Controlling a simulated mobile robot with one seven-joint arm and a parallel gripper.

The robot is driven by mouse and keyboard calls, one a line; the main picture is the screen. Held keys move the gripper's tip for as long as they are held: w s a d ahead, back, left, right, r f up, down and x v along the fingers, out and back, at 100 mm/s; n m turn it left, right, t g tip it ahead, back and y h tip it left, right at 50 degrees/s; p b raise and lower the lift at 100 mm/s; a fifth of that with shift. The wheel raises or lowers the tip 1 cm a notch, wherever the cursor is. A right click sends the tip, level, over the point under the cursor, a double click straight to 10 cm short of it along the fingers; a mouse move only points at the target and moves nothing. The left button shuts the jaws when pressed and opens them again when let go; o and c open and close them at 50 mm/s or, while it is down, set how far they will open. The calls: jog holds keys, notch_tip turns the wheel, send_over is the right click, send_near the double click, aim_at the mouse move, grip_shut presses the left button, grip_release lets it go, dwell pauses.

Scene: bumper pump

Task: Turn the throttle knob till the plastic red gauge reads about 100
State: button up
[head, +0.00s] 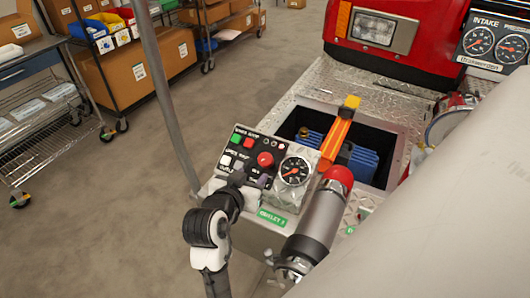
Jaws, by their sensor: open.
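A small control panel (248,158) sits on the metal bumper, with green, red and white buttons. A round red knob (265,160) stands up on its right side; I cannot read its label. A round gauge (293,172) with a black face and an orange-red needle is mounted right of the panel; its numbers are too small to read. My gripper (238,180) reaches in from below, over the panel's lower left part, left of and below the red knob. It seems apart from the knob and is open. It hides the lower panel.
A steel cylinder with a red cap (318,225) stands close right of the gauge. Shelving (40,110) stands farther left, past clear floor.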

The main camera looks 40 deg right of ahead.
aim_at(264, 160)
jog(key=b+x, duration=0.4)
jog(key=x, duration=0.9)
jog(key=shift+w+b, duration=0.1)
jog(key=shift+b, duration=0.2)
jog(key=c, duration=0.7)
jog(key=shift+f+m+g+h+b, duration=0.15)
jog(key=shift+m+g+h+b, duration=0.2)
jog(key=shift+m, duration=0.45)
jog(key=m+g+b, duration=0.1)
jog(key=m+g, duration=0.1)
jog(key=m, duration=0.1)
jog(key=shift+m+h, duration=0.3)
jog(key=shift+h, duration=0.05)
jog(key=shift+d+g, duration=0.1)
jog(key=shift+g, duration=0.15)
